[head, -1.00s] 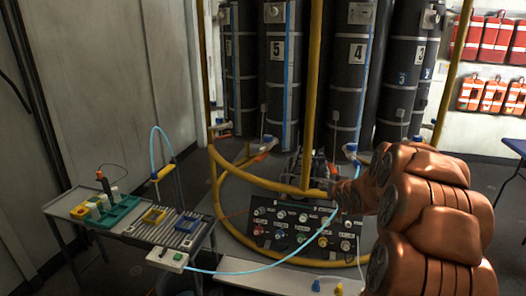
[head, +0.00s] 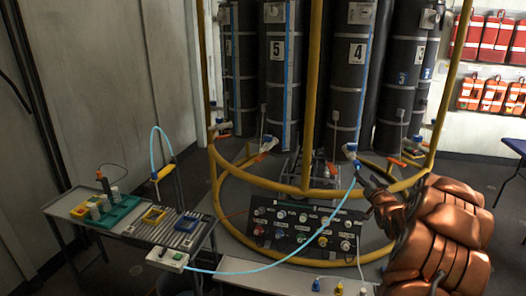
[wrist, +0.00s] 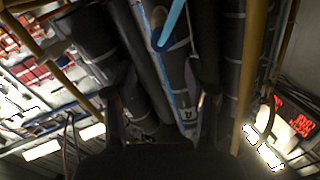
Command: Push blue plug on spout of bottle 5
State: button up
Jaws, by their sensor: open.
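Bottle 5 (head: 276,90) is a tall black cylinder with a white number label, left of bottle 4 (head: 354,85). Its spout (head: 268,144), low at its foot, shows white and orange; small details are unclear. A small blue plug (head: 316,285) stands on the pale ledge at the front, beside a yellow one (head: 338,288). My gripper (head: 368,178) is open and appears empty, just below and right of bottle 4's blue and white spout (head: 350,149). In the wrist view, its two dark fingers (wrist: 162,112) are spread, with bottle 4 between them.
A light blue hose (head: 325,225) runs from a box (head: 167,258) on the side table up to bottle 4's spout. Yellow rails (head: 308,100) ring the bottles. A panel of coloured knobs (head: 300,230) stands below. The side table holds coloured trays (head: 110,208).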

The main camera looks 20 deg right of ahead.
aim_at(358, 166)
jog(key=shift+w, duration=0.15)
jog(key=shift+p+x, duration=1.45)
jog(key=shift+x, duration=2.9)
grip_shut()
jog(key=shift+b+v, duration=1.35)
jog(key=shift+v, duration=1.65)
